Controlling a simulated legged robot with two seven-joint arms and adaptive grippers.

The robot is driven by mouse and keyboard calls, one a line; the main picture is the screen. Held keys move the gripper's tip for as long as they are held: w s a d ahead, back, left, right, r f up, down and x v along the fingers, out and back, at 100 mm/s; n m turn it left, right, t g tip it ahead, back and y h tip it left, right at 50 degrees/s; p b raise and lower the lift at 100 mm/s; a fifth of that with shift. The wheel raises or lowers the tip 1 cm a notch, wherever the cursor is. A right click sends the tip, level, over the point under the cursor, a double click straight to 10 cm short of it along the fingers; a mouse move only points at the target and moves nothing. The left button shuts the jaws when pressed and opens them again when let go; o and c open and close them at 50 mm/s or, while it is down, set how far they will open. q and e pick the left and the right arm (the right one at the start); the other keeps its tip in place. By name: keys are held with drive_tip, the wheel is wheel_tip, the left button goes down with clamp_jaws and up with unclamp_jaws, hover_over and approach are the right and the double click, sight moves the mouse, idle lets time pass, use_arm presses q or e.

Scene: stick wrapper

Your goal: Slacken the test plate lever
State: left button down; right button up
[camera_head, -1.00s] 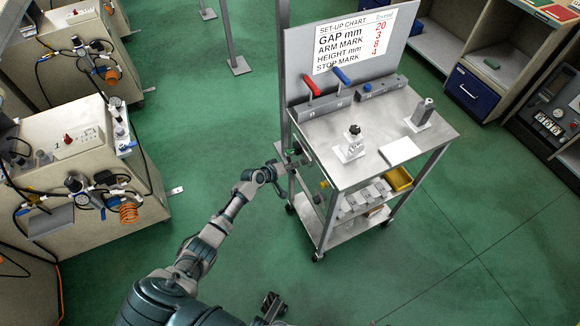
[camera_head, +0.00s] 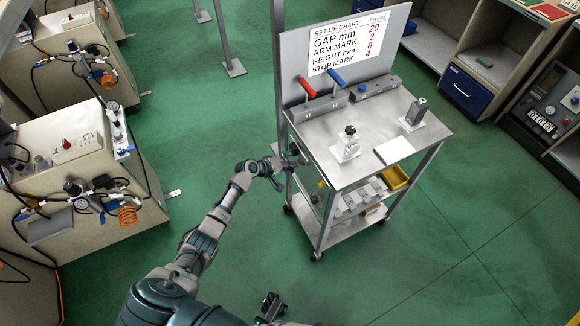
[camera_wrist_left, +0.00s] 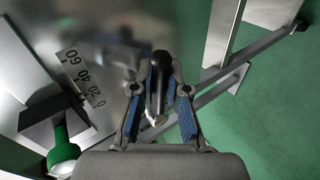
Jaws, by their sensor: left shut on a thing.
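My left gripper (camera_head: 287,163) is at the left side of the metal cart, below its top. In the left wrist view the gripper (camera_wrist_left: 160,88) is shut on a dark lever handle (camera_wrist_left: 157,76), which lies between its blue-padded fingers. The far end of the handle is blurred. A scale plate (camera_wrist_left: 82,78) marked 0, 20, 40, 60 is beside it on the cart's panel. No label shows whether this is the test plate lever.
The cart top (camera_head: 375,125) carries a red lever (camera_head: 308,88), a blue lever (camera_head: 335,77), a black-knobbed fixture (camera_head: 349,145) and a grey post (camera_head: 416,112). A set-up chart (camera_head: 346,45) stands behind. A green knob (camera_wrist_left: 64,153) is close to the gripper. Green floor is open left of the cart.

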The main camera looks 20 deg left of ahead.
use_arm(q)
drive_tip(key=shift+w+a+r, duration=0.1)
drive_tip(key=shift+a+r, duration=0.05)
drive_tip(key=shift+a, duration=0.05)
drive_tip(key=c, duration=1.4)
unclamp_jaws()
drive_tip(key=shift+c, duration=0.2)
drive_tip(key=v, duration=1.1)
drive_tip(key=shift+s+a, duration=0.25)
drive_tip(key=shift+a, duration=0.05)
